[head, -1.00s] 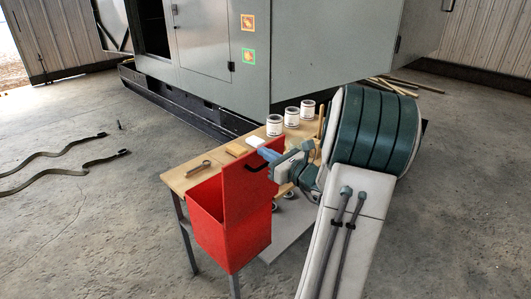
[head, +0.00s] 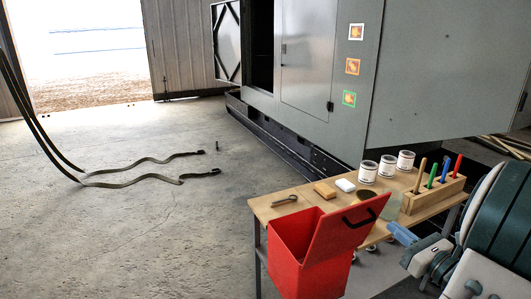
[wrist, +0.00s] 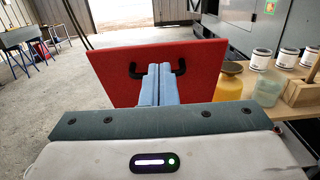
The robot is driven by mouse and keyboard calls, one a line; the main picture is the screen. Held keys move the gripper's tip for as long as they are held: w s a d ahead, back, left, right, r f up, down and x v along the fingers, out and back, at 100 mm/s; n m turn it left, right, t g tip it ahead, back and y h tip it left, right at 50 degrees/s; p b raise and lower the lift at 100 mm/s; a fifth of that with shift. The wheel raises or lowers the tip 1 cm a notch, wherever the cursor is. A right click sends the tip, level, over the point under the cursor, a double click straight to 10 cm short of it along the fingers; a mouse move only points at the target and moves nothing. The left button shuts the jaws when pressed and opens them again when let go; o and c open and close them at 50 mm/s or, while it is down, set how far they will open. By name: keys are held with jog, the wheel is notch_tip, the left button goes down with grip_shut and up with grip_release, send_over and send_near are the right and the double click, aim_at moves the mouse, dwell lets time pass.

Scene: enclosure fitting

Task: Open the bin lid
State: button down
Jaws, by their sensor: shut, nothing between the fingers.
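The red bin (head: 292,262) stands at the near left edge of the workbench. Its red lid (head: 335,233) is raised and leans to the right, with part of the bin's opening showing. The lid has a black handle (head: 358,219). In the wrist view the lid (wrist: 110,75) fills the middle, and the handle (wrist: 134,72) shows on both sides of my fingers. My gripper (head: 394,229) is shut and empty, just right of the lid in the head view. The fingers (wrist: 158,70) overlap the handle's middle in the wrist view; contact cannot be told.
The workbench (head: 262,207) holds several white cans (head: 388,166), a wooden holder (head: 420,197) with coloured sticks, a wrench (head: 285,201) and small blocks. A yellow jar (wrist: 230,85) is close right of the lid. Straps (head: 130,184) lie on the open floor. A large grey enclosure (head: 430,70) stands behind.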

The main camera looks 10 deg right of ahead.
jog(key=a+n+g+y+p, duration=0.2)
jog(key=a+n+g+y, duration=0.4)
jog(key=a+n+g, duration=1.05)
jog(key=s+a+r+n+h+p, duration=0.1)
jog(key=s+a+n+h+p, duration=0.1)
jog(key=s+a+n+h, duration=0.2)
jog(key=s+a+n+h+p, duration=0.2)
jog(key=s+a+n+h, duration=0.3)
jog(key=a+n, duration=0.3)
jog(key=n+t, duration=0.1)
jog(key=n, duration=0.3)
jog(key=shift+a+r, duration=0.2)
jog(key=shift+r, duration=0.2)
jog(key=c, duration=1.5)
grip_release()
jog(key=shift+r+n+h, duration=0.15)
jog(key=shift+n+h, duration=0.15)
jog(key=shift+n, duration=0.25)
jog(key=shift+d, duration=0.1)
